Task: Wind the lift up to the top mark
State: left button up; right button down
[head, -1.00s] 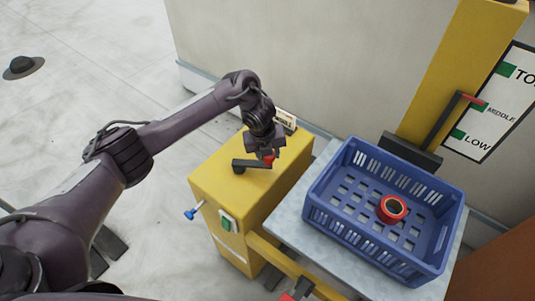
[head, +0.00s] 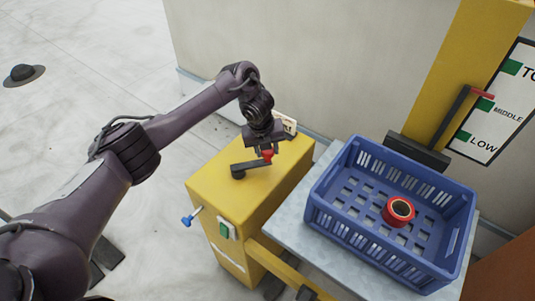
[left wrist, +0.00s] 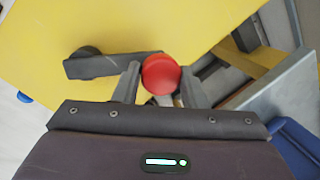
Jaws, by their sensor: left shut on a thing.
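The winding crank (head: 250,167) is a dark arm on top of a yellow winch box (head: 215,188). My left gripper (head: 267,151) is shut on its red knob (head: 268,155); the knob also shows between the fingers in the left wrist view (left wrist: 161,74). The lift's grey platform (head: 292,225) carries a blue crate (head: 345,222) with a red-rimmed round thing (head: 398,211) inside. The red pointer (head: 483,94) is close to the green MIDDLE mark (head: 485,104), slightly above it in the picture. The top mark (head: 511,67) is higher on the white board. My right gripper is not in view.
A blue-knobbed pin (head: 188,220) sticks out of the box's side, near a green button (head: 228,230). A yellow mast (head: 452,65) stands behind the platform. A wall runs behind the box. Grey floor at left is mostly clear.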

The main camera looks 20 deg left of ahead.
pick_arm(q)
jog(key=shift+w+a+r, duration=0.1)
jog(key=shift+w+r, duration=0.2)
jog(key=shift+w, duration=0.2)
jog(key=shift+w+a+f+b, duration=0.15)
jog(key=shift+w+a+b, duration=0.3)
jog(key=shift+b, duration=0.3)
jog(key=shift+w+a, duration=0.25)
jog(key=shift+w, duration=0.05)
